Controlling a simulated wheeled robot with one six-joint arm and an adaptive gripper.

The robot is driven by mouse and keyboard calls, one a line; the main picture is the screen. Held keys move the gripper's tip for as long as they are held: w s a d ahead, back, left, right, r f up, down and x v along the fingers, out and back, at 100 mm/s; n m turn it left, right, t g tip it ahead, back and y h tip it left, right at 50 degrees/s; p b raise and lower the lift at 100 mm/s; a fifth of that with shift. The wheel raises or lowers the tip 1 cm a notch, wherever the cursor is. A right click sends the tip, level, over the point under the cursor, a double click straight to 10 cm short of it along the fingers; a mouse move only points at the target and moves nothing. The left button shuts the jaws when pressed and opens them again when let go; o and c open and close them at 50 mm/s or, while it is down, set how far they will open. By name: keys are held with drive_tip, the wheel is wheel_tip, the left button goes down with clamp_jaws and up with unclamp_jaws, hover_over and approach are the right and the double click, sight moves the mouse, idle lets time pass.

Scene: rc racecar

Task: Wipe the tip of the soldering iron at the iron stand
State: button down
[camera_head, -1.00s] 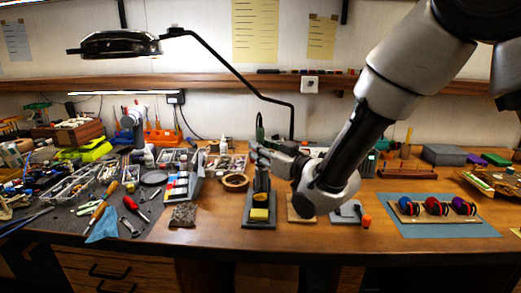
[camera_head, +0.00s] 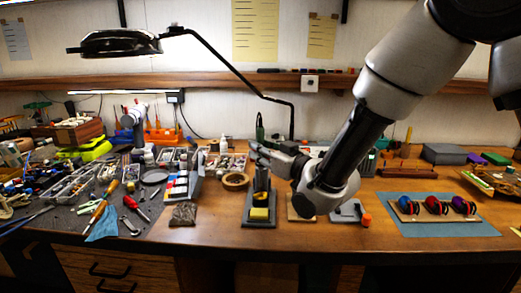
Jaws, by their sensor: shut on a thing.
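The iron stand (camera_head: 246,217) is a dark grey base near the front edge of the bench. My gripper (camera_head: 258,151) is directly above the holder, reaching in from the right. It is shut on what looks like the soldering iron (camera_head: 260,128), whose dark green upper end stands upright above the fingers. The iron's tip is hidden, and I cannot tell whether it is inside the holder.
A tape roll (camera_head: 234,180) and a tray of small parts lie left of the stand. The lamp arm passes behind my gripper.

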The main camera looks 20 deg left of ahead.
drive_tip(key=shift+f, duration=0.5)
idle(1.8)
idle(0.6)
